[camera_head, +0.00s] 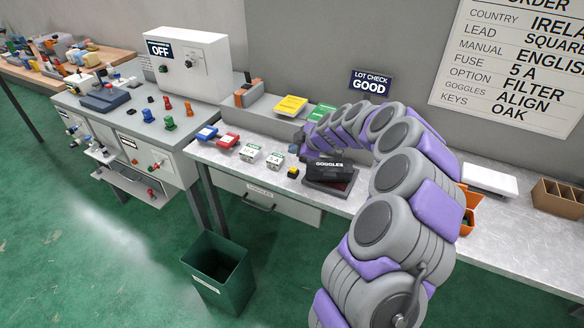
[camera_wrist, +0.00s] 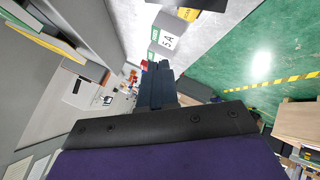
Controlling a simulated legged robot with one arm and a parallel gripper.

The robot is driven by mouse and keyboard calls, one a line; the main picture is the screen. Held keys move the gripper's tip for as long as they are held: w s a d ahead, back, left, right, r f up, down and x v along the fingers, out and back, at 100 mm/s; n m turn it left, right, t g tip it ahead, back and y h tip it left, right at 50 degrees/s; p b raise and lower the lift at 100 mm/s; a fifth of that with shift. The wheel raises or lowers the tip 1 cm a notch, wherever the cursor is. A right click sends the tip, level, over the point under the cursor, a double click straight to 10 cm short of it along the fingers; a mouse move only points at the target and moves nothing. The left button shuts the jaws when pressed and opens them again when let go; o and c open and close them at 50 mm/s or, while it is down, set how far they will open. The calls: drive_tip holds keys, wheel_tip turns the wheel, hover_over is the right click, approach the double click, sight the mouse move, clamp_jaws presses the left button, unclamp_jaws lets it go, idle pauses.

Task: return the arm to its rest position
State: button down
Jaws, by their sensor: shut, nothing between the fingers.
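My arm (camera_head: 400,165), grey with purple panels, rises from the lower right and bends over the workbench to the left. My gripper (camera_head: 300,141) is at its far end above the bench, small and partly hidden by the arm. In the wrist view my gripper (camera_wrist: 158,75) shows dark fingers, shut together with nothing between them. A black box marked GOGGLES (camera_head: 325,167) lies on a dark pad below the arm, apart from the gripper.
The workbench (camera_head: 225,153) holds white 5 A boxes (camera_head: 274,160), blue (camera_head: 207,133) and red (camera_head: 228,140) items, and a yellow box (camera_head: 290,106). A machine marked OFF (camera_head: 190,65) stands left. A green bin (camera_head: 220,275) stands on the floor. An orange bin (camera_head: 470,205) is beside the arm.

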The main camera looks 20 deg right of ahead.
drive_tip(key=s+a+r+m+g+y, duration=0.1)
drive_tip(key=s+a+r+g, duration=0.25)
drive_tip(key=s+a, duration=0.65)
drive_tip(key=s+a+r+m+g+y, duration=0.15)
drive_tip(key=s+a+r, duration=0.35)
drive_tip(key=s+a, duration=0.5)
drive_tip(key=s+f+m+g+h, duration=0.1)
drive_tip(key=s+m, duration=0.4)
drive_tip(key=s, duration=0.9)
drive_tip(key=s+f+m+g+h, duration=0.2)
drive_tip(key=s+m+g+h, duration=0.2)
drive_tip(key=s, duration=1.1)
drive_tip(key=shift+d+f+m+h, duration=0.25)
drive_tip(key=shift+d+m+h, duration=0.1)
drive_tip(key=shift+m, duration=0.3)
